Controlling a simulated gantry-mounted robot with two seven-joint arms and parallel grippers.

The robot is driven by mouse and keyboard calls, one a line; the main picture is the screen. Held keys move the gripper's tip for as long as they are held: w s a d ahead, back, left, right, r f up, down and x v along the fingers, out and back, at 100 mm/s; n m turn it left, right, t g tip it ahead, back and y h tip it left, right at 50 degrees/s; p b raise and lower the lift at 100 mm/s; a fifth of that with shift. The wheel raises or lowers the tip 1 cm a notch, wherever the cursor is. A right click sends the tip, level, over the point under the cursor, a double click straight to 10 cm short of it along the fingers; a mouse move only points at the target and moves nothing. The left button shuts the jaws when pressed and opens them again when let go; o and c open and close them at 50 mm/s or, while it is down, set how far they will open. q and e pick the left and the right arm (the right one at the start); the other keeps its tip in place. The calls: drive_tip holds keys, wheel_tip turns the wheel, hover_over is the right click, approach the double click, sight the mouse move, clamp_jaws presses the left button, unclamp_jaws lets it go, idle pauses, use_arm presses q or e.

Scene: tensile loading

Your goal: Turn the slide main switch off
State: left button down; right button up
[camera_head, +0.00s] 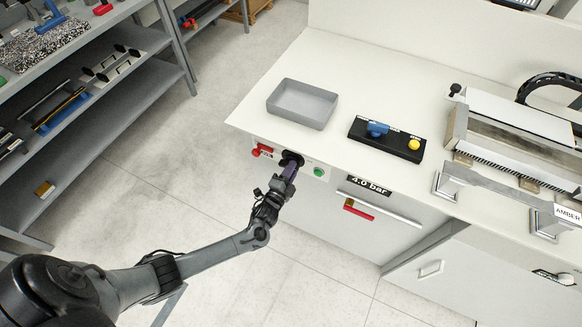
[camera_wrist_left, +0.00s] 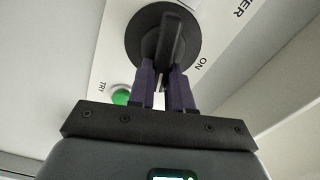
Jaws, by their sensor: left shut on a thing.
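The main switch (camera_head: 287,156) is a black round rotary knob on the front panel of the white bench. In the left wrist view the switch (camera_wrist_left: 170,36) shows a raised bar handle on a black disc, and the word ON is printed on the panel to its right. My left gripper (camera_head: 290,169) reaches the panel from below, and its purple fingers (camera_wrist_left: 163,72) are shut on the handle, one on each side. The fingers partly hide the handle's lower part. My right gripper is not in view.
A red switch (camera_head: 262,150) sits left of the knob and a green button (camera_head: 319,172) to its right. The bench top holds a grey tray (camera_head: 302,104), a black control box (camera_head: 386,140) and a machine at right.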

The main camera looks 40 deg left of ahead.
use_arm(q)
drive_tip(key=shift+f+m+p, duration=0.25)
drive_tip(key=shift+m+p, duration=0.1)
drive_tip(key=shift+m, duration=1.25)
drive_tip(key=c, duration=1)
unclamp_jaws()
drive_tip(key=shift+c, duration=0.2)
drive_tip(key=shift+s, duration=0.1)
drive_tip(key=p+v, duration=0.1)
drive_tip(key=v, duration=0.9)
drive_tip(key=shift+s+p, duration=0.3)
drive_tip(key=shift+p, duration=0.05)
drive_tip(key=shift+d+f, duration=0.1)
